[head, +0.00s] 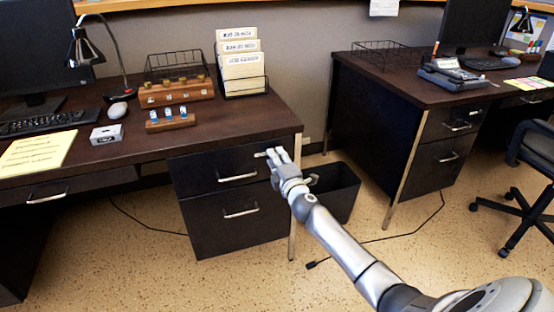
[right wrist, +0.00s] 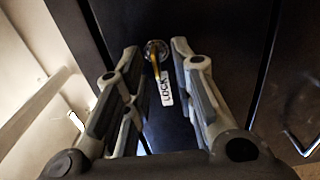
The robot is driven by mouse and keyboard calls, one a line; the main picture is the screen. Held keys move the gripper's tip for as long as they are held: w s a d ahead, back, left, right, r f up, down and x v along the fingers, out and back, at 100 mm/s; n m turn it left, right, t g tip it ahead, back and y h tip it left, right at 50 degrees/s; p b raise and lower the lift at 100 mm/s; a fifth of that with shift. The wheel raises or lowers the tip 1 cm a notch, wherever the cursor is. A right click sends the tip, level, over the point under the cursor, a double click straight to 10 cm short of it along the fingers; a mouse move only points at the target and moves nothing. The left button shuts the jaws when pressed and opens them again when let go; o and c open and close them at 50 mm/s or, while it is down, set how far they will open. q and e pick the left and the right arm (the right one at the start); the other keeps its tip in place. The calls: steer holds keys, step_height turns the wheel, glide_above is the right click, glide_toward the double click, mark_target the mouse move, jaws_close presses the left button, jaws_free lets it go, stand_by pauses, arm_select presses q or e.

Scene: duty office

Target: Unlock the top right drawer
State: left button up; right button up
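The top right drawer (head: 205,172) of the left desk is dark, shut and has a silver handle (head: 238,177). My right gripper (head: 271,154) is at this drawer's upper right corner. In the right wrist view, a round metal lock (right wrist: 156,46) sits in the dark front, with a thin brass-coloured key (right wrist: 155,64) at it. My left gripper is not in view.
A lower drawer (head: 220,222) is shut below. A dark bin (head: 338,190) stands on the floor right of the desk, behind my right arm. The desktop (head: 225,130) holds a file holder (head: 245,84), a wooden stamp rack (head: 175,96), a keyboard and a lamp.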

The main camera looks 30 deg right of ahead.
steer(key=v, duration=1.2)
stand_by(0.6)
